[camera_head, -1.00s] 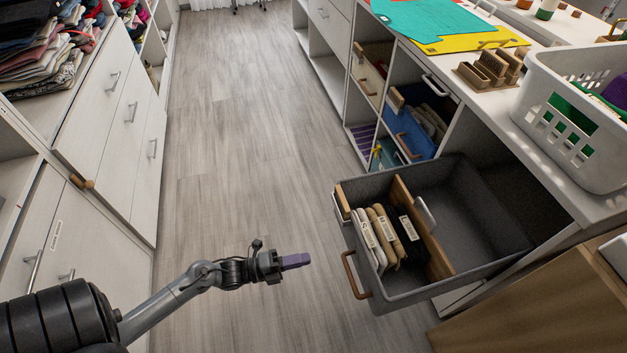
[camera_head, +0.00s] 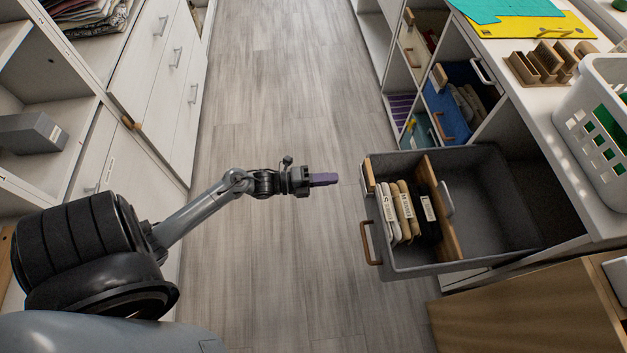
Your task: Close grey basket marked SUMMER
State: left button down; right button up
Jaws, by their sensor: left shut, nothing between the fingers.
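A grey basket (camera_head: 408,267) is pulled well out of its cubby on the right, over the floor. It has a brown handle (camera_head: 368,243) on its front, a wooden divider (camera_head: 444,209) and several labelled folded items (camera_head: 402,212) inside. No SUMMER marking can be read on it. My right gripper is not in view.
A blue basket (camera_head: 446,112) sits in the cubby beyond, partly out. A white laundry basket (camera_head: 598,128) stands on the white counter (camera_head: 540,104) above. Drawers line the left side. The wooden floor (camera_head: 275,95) of the aisle is clear.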

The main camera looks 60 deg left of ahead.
aim_at(362, 175)
pick_arm(q)
jog(key=b+x, duration=0.2)
jog(key=x, duration=0.4)
jog(key=shift+w, duration=0.1)
jog(key=shift+w+d, duration=0.15)
jog(key=shift+w, duration=0.15)
jog(key=shift+w, duration=0.1)
